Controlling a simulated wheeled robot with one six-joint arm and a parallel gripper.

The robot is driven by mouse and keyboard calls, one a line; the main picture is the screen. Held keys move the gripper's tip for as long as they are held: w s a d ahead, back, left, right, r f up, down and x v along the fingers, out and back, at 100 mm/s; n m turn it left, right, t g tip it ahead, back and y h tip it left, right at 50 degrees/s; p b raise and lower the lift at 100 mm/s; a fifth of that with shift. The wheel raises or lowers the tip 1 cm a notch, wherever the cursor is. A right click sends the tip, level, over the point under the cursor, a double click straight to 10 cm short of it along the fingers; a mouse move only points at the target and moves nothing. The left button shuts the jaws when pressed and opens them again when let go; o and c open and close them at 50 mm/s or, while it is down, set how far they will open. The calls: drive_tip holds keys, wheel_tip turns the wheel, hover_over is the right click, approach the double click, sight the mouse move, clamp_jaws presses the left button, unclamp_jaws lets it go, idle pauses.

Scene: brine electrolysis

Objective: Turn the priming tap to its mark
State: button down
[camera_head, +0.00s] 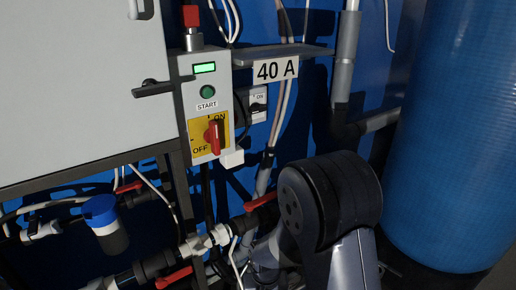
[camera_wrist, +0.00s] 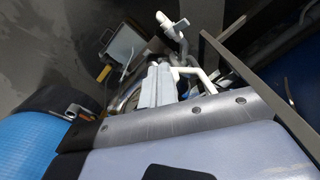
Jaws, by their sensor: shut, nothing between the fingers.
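Several red lever handles sit on the pipework in the head view: one on a dark valve at the centre (camera_head: 262,202), one at the bottom (camera_head: 173,277) and one at the left (camera_head: 130,187). I cannot tell which is the priming tap, and no mark is readable. My gripper (camera_wrist: 156,72) shows in the wrist view as two pale fingers side by side, shut and empty. White and grey pipe fittings (camera_wrist: 181,46) lie just beyond the fingertips. In the head view my gripper is hidden, and my dark arm joint stands right of the central valve.
A control box with a red rotary switch (camera_head: 214,136) and green START button (camera_head: 207,92) hangs above the pipes. A grey cabinet (camera_head: 80,90) is at left, a blue-capped canister (camera_head: 105,222) below it. A large blue tank (camera_head: 450,140) fills the right.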

drive_tip(key=shift+s, duration=0.1)
idle(0.3)
drive_tip(key=shift+s+r, duration=0.1)
drive_tip(key=shift+s, duration=0.2)
wheel_tip(320, 180, up, 6)
drive_tip(key=p, duration=0.4)
drive_tip(key=shift+p, duration=0.3)
drive_tip(key=d+f+n+p, duration=0.3)
drive_tip(key=f+n, duration=0.3)
drive_tip(key=shift+w+d+f, duration=0.15)
drive_tip(key=shift+w+d, duration=0.15)
drive_tip(key=shift+w, duration=0.15)
idle(0.5)
